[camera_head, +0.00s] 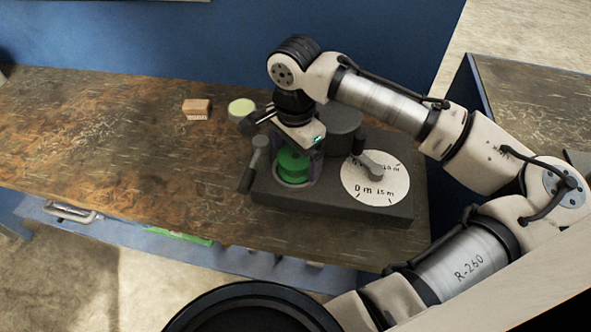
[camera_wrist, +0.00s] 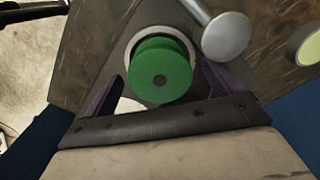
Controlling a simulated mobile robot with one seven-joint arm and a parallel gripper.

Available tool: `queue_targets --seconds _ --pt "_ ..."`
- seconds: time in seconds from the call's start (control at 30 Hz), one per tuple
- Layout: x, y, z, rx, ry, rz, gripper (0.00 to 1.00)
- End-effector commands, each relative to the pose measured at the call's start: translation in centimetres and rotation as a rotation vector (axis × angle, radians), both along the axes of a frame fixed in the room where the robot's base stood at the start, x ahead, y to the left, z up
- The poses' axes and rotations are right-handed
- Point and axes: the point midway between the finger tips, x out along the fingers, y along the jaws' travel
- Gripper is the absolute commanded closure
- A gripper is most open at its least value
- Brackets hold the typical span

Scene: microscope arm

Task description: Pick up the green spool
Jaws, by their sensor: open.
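The green spool (camera_head: 293,167) sits upright in a pale ring at the left part of a dark grey device (camera_head: 330,205) on the wooden table. In the wrist view the spool (camera_wrist: 163,70) is seen from above, with a dark hole in its centre. My gripper (camera_head: 297,158) is directly over it, pointing down. In the wrist view my gripper (camera_wrist: 162,84) has its purple-grey fingers apart, one on each side of the spool. I cannot tell whether the fingers touch the spool.
A lever with a round grey knob (camera_wrist: 227,38) stands close beside the spool. A white dial (camera_head: 376,178) with a grey handle is on the device's right. A pale green disc (camera_head: 241,107) and a wooden block (camera_head: 197,109) are behind. The table's left is mostly clear.

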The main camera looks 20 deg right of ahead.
Motion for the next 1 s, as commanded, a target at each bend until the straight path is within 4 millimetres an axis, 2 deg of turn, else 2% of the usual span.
queue_targets --seconds 0.03,0.1,0.37,0.73,1.0 --pt "-0.04 -0.02 -1.11 -0.001 0.001 0.000 0.08" --pt "-0.03 -0.01 -1.39 -0.001 0.001 0.000 0.08" --pt "-0.02 0.02 -1.25 0.000 0.000 0.000 0.08" --pt "-0.02 0.02 -1.26 0.000 0.000 0.000 0.56" --pt "0.01 0.00 -1.16 0.000 0.000 0.000 0.57"
